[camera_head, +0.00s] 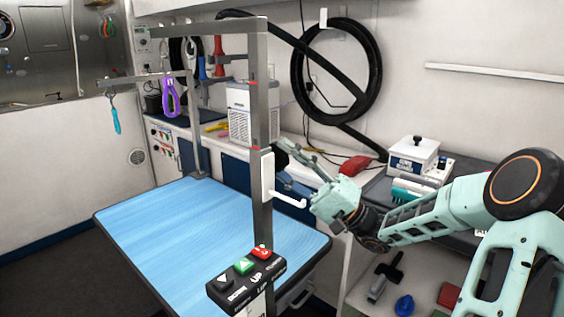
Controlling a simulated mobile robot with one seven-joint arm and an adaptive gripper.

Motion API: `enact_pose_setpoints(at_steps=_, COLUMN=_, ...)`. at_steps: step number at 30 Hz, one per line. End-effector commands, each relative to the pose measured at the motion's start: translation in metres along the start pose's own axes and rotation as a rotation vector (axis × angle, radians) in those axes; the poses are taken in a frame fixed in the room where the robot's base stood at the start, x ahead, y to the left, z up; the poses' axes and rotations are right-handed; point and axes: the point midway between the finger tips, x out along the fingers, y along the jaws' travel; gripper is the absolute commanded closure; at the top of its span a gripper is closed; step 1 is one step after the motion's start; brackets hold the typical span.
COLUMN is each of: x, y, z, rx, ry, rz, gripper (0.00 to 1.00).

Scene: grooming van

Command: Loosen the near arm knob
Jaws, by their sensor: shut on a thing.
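The near arm is a grey upright post (258,90) with a bar across its top, standing at the near edge of the blue grooming table (200,225). A dark round knob (281,157) shows at the post's right side, partly hidden by the post and the fingers. My gripper (287,152) reaches in from the right, and its fingers are shut on the knob. Which way the knob is turned cannot be told.
A white bracket with a hook (291,200) sticks out just below my gripper. A control box with up and down buttons (246,276) is in front of the post. A sterilizer-like box (412,158) stands right.

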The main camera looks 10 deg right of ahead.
Motion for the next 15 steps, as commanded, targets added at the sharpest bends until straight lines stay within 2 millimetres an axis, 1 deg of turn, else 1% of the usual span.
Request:
enact_pose_setpoints(at_steps=8, x=0.0004, y=0.0005, z=0.0017, rx=0.003, ry=-0.005, rz=0.001, gripper=0.79)
enact_pose_setpoints(at_steps=9, x=0.0004, y=0.0005, z=0.0016, rx=0.003, ry=-0.004, rz=0.001, gripper=0.50)
enact_pose_setpoints(at_steps=13, x=0.0004, y=0.0003, z=0.0013, rx=0.002, ry=-0.003, rz=0.001, gripper=0.36)
enact_pose_setpoints(at_steps=15, x=0.0004, y=0.0003, z=0.0011, rx=0.002, ry=-0.003, rz=0.001, gripper=0.36)
